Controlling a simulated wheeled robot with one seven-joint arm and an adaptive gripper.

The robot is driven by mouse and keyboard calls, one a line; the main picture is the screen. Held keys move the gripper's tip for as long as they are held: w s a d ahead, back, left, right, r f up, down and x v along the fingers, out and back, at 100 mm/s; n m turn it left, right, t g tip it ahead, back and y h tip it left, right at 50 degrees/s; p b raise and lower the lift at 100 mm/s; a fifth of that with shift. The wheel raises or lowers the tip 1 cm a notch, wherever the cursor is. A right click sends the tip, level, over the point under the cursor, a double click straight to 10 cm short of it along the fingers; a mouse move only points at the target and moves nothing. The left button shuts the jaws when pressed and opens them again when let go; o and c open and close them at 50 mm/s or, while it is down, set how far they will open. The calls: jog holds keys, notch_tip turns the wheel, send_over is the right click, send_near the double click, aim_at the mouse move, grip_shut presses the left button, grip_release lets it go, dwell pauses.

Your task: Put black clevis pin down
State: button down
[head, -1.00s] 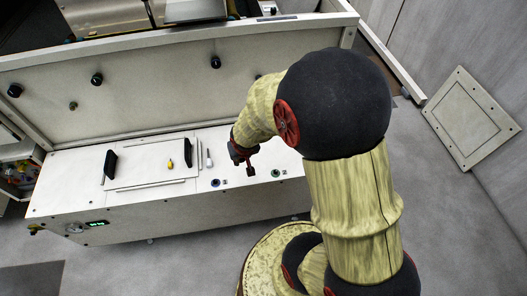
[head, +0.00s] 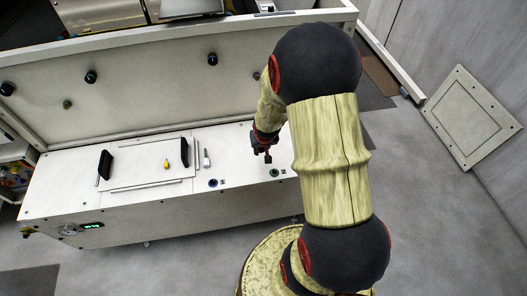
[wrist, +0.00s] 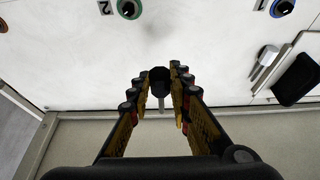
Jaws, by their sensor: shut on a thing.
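My gripper (wrist: 158,100) is over the white bench top in the wrist view, its two dark and yellow fingers close together. Between the fingertips is the black clevis pin (wrist: 160,75), with a dark round end and a thin grey shaft. In the head view my gripper (head: 264,153) hangs over the right part of the bench (head: 130,205), behind the green-ringed socket (head: 275,172). I cannot make out the pin clearly there. The wrist view shows the green-ringed socket (wrist: 129,8) marked 2 and a blue-ringed socket (wrist: 283,7) marked 1.
Left on the bench are two black handles (head: 104,164) (head: 187,151), a yellow piece (head: 167,164) and a small white piece (head: 206,160). A back panel (head: 150,105) with black knobs rises behind. Bare bench top surrounds my gripper.

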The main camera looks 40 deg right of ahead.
send_over(263, 155)
jog(key=s, duration=0.1)
jog(key=f, duration=0.5)
jog(key=shift+s+a+f+b, duration=0.15)
jog(key=shift+a+f+b, duration=0.2)
jog(key=shift+a+f, duration=0.05)
jog(key=shift+f+b, duration=1.05)
jog(key=shift+f, duration=0.45)
jog(key=shift+f+b, duration=0.5)
jog(key=shift+f, duration=0.15)
jog(key=c, duration=1.6)
grip_release()
jog(key=shift+c, duration=0.2)
